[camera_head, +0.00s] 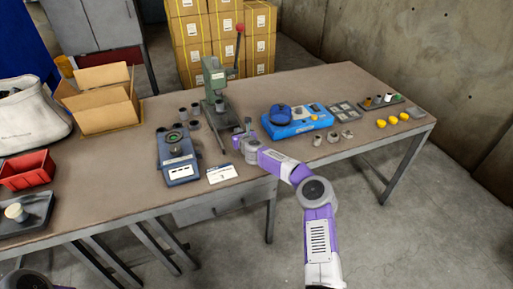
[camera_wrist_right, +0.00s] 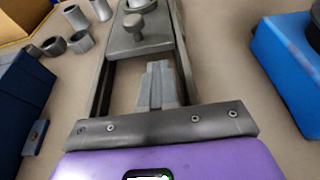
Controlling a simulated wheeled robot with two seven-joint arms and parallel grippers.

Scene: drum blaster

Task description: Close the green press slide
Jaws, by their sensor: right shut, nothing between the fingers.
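The green press (camera_head: 214,78) stands on the table with its red-knobbed lever up. Its grey slide rails (camera_head: 222,140) stick out toward the front of the table. In the right wrist view the slide plate (camera_wrist_right: 140,44) with a round knob sits between the two rails, toward the far end. My right gripper (camera_head: 238,137) is at the front end of the rails. In the wrist view its fingers (camera_wrist_right: 160,82) are shut and empty, pointing at the plate's near edge, apparently a little short of it. My left gripper is not in view.
A blue fixture (camera_head: 296,122) stands right of the press and a dark blue device (camera_head: 177,155) left of it. Several grey cylinders (camera_wrist_right: 83,40) stand beside the rails. A white card (camera_head: 222,173) lies in front. Yellow parts (camera_head: 392,119) lie at the right.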

